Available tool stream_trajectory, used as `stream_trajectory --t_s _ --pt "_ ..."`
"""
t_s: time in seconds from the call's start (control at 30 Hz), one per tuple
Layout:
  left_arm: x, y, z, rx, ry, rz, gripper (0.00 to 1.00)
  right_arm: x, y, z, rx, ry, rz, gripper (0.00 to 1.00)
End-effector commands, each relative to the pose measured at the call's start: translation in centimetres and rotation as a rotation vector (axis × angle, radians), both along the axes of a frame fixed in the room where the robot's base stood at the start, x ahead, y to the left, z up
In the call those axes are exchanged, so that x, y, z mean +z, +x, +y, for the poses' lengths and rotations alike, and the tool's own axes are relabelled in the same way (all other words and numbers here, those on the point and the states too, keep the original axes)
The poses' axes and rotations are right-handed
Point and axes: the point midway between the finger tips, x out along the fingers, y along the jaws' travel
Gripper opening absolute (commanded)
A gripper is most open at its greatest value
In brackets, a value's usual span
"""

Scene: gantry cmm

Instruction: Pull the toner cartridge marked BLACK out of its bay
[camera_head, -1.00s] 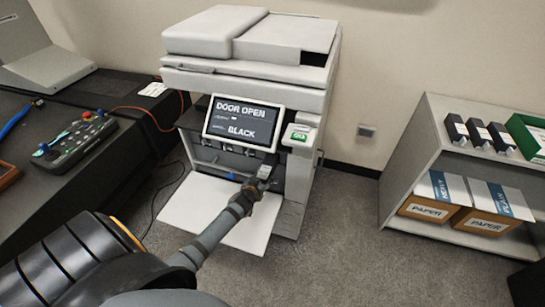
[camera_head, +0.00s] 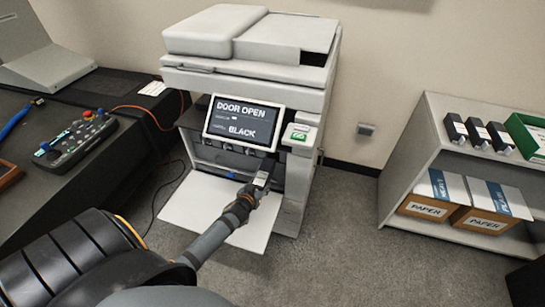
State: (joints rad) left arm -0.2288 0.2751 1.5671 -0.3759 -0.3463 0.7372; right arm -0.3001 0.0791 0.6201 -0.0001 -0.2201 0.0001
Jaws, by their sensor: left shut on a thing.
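The printer (camera_head: 300,175) stands against the wall with its front door (camera_head: 190,205) folded down and open. Its screen (camera_head: 242,122) reads DOOR OPEN and BLACK. A row of cartridge bays (camera_head: 222,155) shows below the screen, partly in shadow. My left gripper (camera_head: 255,187) is at the right end of this row, above the open door. It is shut on the toner cartridge (camera_head: 263,178), a dark narrow block with a light end, which sticks out at the front of the rightmost bay. Its marking is too small to read. My right gripper is not in view.
A dark desk (camera_head: 60,210) with a control box (camera_head: 75,138) stands at the left. A grey shelf (camera_head: 405,165) at the right holds several dark boxes (camera_head: 478,133) and paper cartons (camera_head: 428,206). The carpet between printer and shelf is clear.

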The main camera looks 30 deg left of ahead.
Motion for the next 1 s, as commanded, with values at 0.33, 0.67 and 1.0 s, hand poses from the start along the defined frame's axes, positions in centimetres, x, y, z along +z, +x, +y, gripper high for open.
stream_trajectory --t_s 0.33,0.67,1.0 --pt "1.2 -1.7 -0.4 -0.001 0.001 -0.002 0.0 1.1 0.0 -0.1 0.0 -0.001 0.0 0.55" --pt "2.2 -3.7 -0.9 -0.002 0.002 -0.002 0.0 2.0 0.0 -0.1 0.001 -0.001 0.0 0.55" --pt "3.1 -5.6 -1.4 -0.001 0.0 -0.002 0.0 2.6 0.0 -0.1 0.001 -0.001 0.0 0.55"
